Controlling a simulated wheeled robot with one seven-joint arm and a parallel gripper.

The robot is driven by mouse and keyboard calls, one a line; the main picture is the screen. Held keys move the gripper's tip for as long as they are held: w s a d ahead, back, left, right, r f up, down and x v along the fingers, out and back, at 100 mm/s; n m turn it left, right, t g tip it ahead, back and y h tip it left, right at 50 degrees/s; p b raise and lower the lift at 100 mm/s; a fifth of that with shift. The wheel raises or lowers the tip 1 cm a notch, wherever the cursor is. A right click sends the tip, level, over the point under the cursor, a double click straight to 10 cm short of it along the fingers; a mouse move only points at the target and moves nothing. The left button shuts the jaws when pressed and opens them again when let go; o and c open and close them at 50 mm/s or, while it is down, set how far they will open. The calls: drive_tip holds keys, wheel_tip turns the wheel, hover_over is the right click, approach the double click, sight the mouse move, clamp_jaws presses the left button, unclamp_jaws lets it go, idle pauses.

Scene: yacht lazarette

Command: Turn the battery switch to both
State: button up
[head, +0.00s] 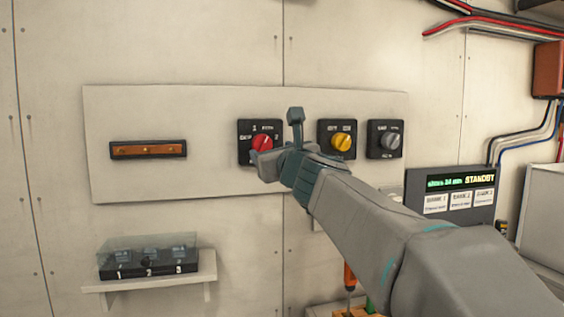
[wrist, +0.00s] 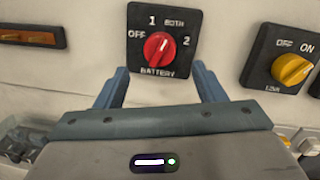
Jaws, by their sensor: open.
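The battery switch (wrist: 158,48) is a black square plate with a round red knob, marked OFF, 1, BOTH, 2 and BATTERY. The knob's ridge looks slanted from lower left to upper right; I cannot tell surely which mark it points at. In the head view the battery switch (head: 262,143) is partly hidden at its lower right by my gripper. My gripper (head: 280,140) is open and empty in front of the panel. In the wrist view the fingers of my gripper (wrist: 160,78) stand apart, below and either side of the red knob, not closed on it.
To the right on the panel (head: 215,180) are a yellow-knobbed switch (head: 341,142) and a grey-knobbed switch (head: 389,140). A fuse strip (head: 148,149) is at left, above a covered block (head: 148,262) on a shelf. A display box (head: 455,195) reads STANDBY.

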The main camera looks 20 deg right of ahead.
drive_tip(key=s, duration=0.8)
drive_tip(key=shift+d+f+p, duration=0.3)
drive_tip(key=shift+d+f, duration=0.05)
drive_tip(key=shift+f, duration=0.05)
drive_tip(key=s+a+f+n+g+y+p, duration=0.2)
drive_tip(key=s+a+f+n+g, duration=0.15)
drive_tip(key=f+n, duration=0.6)
drive_tip(key=s+a+f+n+g+y+p, duration=0.1)
drive_tip(key=s+a+f+n+g+p, duration=0.3)
drive_tip(key=f+n, duration=0.55)
drive_tip(key=s+d+f+n+g+h+p, duration=0.2)
drive_tip(key=s+d+f+n+g+h, duration=0.2)
drive_tip(key=s+f+n, duration=0.8)
drive_tip(key=d+n+g, duration=0.1)
drive_tip(key=d+g, duration=0.1)
drive_tip(key=g, duration=0.2)
drive_tip(key=shift+f+g+h, duration=0.3)
drive_tip(key=shift+g, duration=0.05)
